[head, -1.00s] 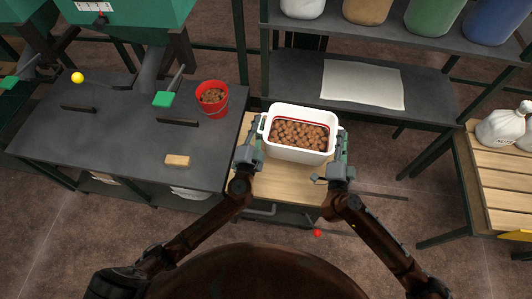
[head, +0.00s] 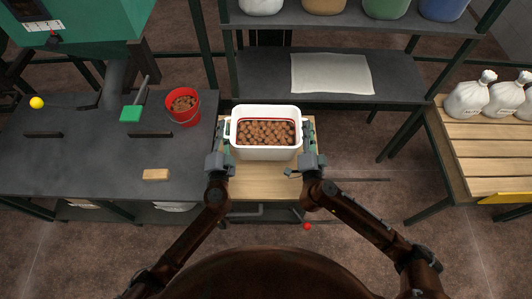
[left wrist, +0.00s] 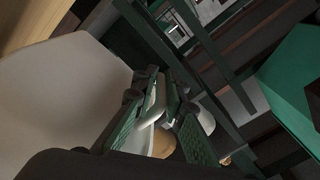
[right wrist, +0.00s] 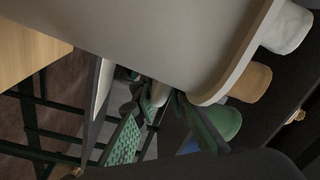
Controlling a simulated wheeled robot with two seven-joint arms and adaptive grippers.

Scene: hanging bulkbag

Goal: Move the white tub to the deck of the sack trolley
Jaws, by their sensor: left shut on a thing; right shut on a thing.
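The white tub (head: 266,153), full of round brown pieces, is upright over a pale wooden board (head: 262,187) on a dark frame with a red knob. I cannot tell whether the tub rests on this board or hangs just above it, nor whether the board is the sack trolley's deck. My left gripper (head: 226,133) is shut on the tub's left handle; its fingers show around it in the left wrist view (left wrist: 160,112). My right gripper (head: 307,133) is shut on the right handle, also in the right wrist view (right wrist: 158,100). The tub hides the board's far part.
A dark table (head: 90,165) at left bears a red bucket (head: 182,122) and a tan block (head: 156,175). A shelf (head: 400,90) with a pale sheet (head: 331,74) stands behind. A slatted bench (head: 480,150) with white sacks (head: 468,97) is at right. Floor is open between board and bench.

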